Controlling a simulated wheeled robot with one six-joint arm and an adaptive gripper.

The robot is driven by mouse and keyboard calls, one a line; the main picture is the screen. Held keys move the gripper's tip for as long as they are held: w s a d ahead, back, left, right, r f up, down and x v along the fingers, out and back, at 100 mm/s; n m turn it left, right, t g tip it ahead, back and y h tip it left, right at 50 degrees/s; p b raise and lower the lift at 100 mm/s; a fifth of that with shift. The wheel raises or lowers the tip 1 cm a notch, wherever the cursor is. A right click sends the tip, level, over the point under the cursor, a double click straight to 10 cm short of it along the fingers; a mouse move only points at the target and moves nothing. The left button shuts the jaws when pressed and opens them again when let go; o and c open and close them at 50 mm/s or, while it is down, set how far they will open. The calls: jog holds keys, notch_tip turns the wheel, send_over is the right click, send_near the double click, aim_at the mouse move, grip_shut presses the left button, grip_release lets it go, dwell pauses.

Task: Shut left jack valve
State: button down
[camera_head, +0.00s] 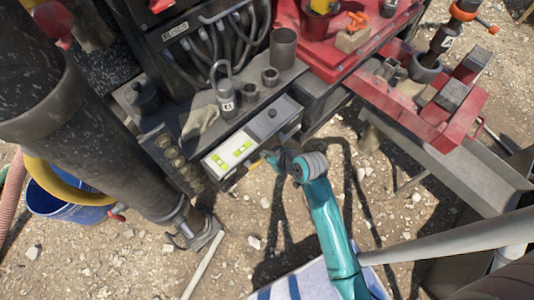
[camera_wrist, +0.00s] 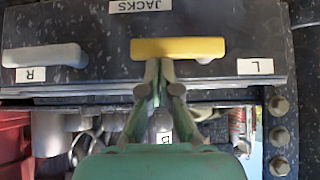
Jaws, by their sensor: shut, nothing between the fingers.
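In the wrist view, a dark panel marked JACKS (camera_wrist: 95,18) carries two lever handles. The yellow handle (camera_wrist: 190,47) lies sideways, with the L label (camera_wrist: 255,66) just right of it. The pale grey handle (camera_wrist: 45,56) also lies sideways, above the R label (camera_wrist: 30,75). My gripper (camera_wrist: 160,66) is shut and empty, its fingertips at the lower edge of the yellow handle, left of its middle. I cannot tell whether they touch it. In the head view my gripper (camera_head: 270,157) is small and partly hidden beside the valve box.
Bolts (camera_wrist: 279,135) line the right edge in the wrist view. In the head view, a grey box with level vials (camera_head: 235,152) stands beside my gripper. A red tray (camera_head: 440,110) is on the right, a large dark pipe (camera_head: 95,130) on the left. Gravel lies below.

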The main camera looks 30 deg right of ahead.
jog(key=shift+d, duration=0.1)
notch_tip(320, 180, down, 9)
jog(key=a+m+y, duration=0.1)
jog(key=m+y, duration=0.7)
jog(key=y, duration=0.4)
jog(key=shift+s+a+f+g+y, duration=0.2)
jog(key=shift+s+a+g+y, duration=0.05)
jog(key=shift+a+g+y, duration=0.15)
jog(key=shift+s+a+f, duration=0.1)
dwell(0.8)
